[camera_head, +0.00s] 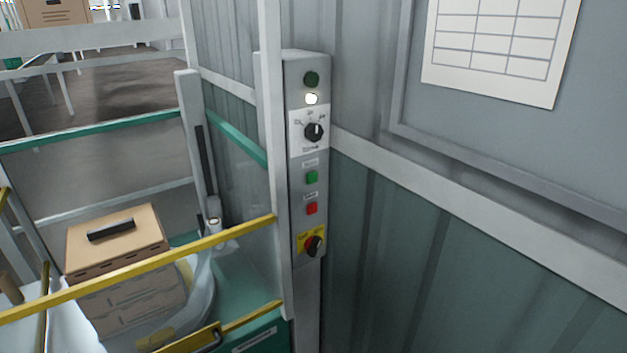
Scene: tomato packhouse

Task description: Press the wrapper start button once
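A narrow grey control panel (309,155) stands upright on a post near the middle of the head view. It carries a green push button (312,177) with a red push button (311,208) below it; the small labels above them are too small to read. Higher up are a dark green lamp (311,79), a bright white lamp (311,99) and a black rotary selector (314,132) on a white plate. At the bottom is a dark rotary switch (314,246) on a yellow plate. Neither of my grippers shows in this view.
Yellow rails (150,266) cross in front of stacked cardboard boxes (118,240) at the lower left. White posts and a green-edged barrier (90,132) stand behind. A corrugated wall (430,260) with a paper chart (503,45) fills the right. The space before the panel looks clear.

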